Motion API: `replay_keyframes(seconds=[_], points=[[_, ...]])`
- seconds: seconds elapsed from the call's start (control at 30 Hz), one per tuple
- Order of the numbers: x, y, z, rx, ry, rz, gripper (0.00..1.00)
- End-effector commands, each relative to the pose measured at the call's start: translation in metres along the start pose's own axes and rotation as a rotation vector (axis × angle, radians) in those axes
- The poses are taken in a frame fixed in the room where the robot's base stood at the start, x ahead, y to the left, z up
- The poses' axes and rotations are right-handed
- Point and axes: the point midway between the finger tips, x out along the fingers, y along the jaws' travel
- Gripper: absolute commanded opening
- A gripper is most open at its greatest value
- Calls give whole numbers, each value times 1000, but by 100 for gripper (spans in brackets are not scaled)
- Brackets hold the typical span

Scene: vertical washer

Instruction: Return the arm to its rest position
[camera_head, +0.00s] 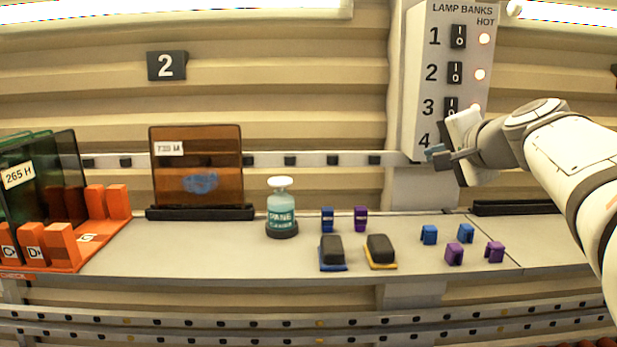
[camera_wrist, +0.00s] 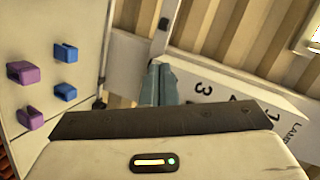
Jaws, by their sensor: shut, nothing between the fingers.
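My gripper (camera_head: 437,153) is at the right in the head view, at the end of my arm, which reaches in from the right edge. It is in front of the lower part of the lamp banks panel (camera_head: 418,95), close to the number 4, and hides the switch there. I cannot tell whether it touches the panel. In the wrist view the fingers (camera_wrist: 159,84) are together with nothing between them. The panel (camera_wrist: 235,100) also shows there, just right of the fingers and rotated in the picture.
The shelf (camera_head: 190,262) holds a pane cleaner bottle (camera_head: 281,212), two dark-topped blocks (camera_head: 332,250) (camera_head: 380,250), and several small blue and purple clips (camera_head: 466,233) below my gripper. An amber pane (camera_head: 197,168) stands left. An orange rack (camera_head: 75,262) with dark panes is far left.

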Motion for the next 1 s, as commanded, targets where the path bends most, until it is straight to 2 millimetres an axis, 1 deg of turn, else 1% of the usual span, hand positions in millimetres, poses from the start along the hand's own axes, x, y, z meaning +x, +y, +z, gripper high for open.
replay_keyframes(seconds=[0.03, 0.07, 0.1, 0.17, 0.2, 0.27, 0.3, 0.37, 0.4, 0.5, 0.6, 0.7, 1.0], points=[[6, 26, 32, -71, -66, 73, 0], [8, 42, 49, -116, -101, 117, 0], [10, 64, 71, -178, -151, 175, 0], [8, 97, 103, -276, -228, 259, 0], [5, 121, 124, -344, -281, 315, 0], [-3, 156, 152, -453, -363, 395, 0], [-9, 179, 169, -524, -417, 446, 0], [-21, 212, 190, -632, -494, 515, 0], [-30, 232, 202, -700, -541, 556, 0], [-50, 273, 222, -849, -640, 640, 0], [-64, 299, 232, -950, -706, 693, 0], [-71, 311, 235, -999, -735, 717, 0], [-72, 313, 235, -1007, -738, 722, 0]])
